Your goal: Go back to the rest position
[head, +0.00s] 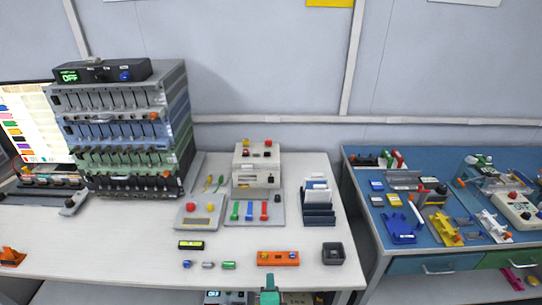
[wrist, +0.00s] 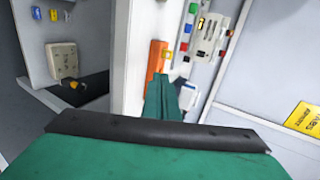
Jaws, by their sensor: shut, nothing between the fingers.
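My green gripper (head: 270,288) shows at the bottom middle of the head view, in front of the white table's near edge. In the wrist view its fingers (wrist: 163,98) are together and hold nothing. The orange block (head: 278,258) with small round parts on top lies on the table just beyond the gripper in the head view. An orange piece also shows beside the fingers in the wrist view (wrist: 156,58). I cannot tell the exact gap between gripper and table edge.
The white table (head: 130,247) bears a tall rack (head: 125,130), a boxed device (head: 257,167), a dark file holder (head: 318,212), a dark square cup (head: 333,254) and several small cells. A blue bench (head: 375,222) with several tools stands at right. The table's front left is mostly clear.

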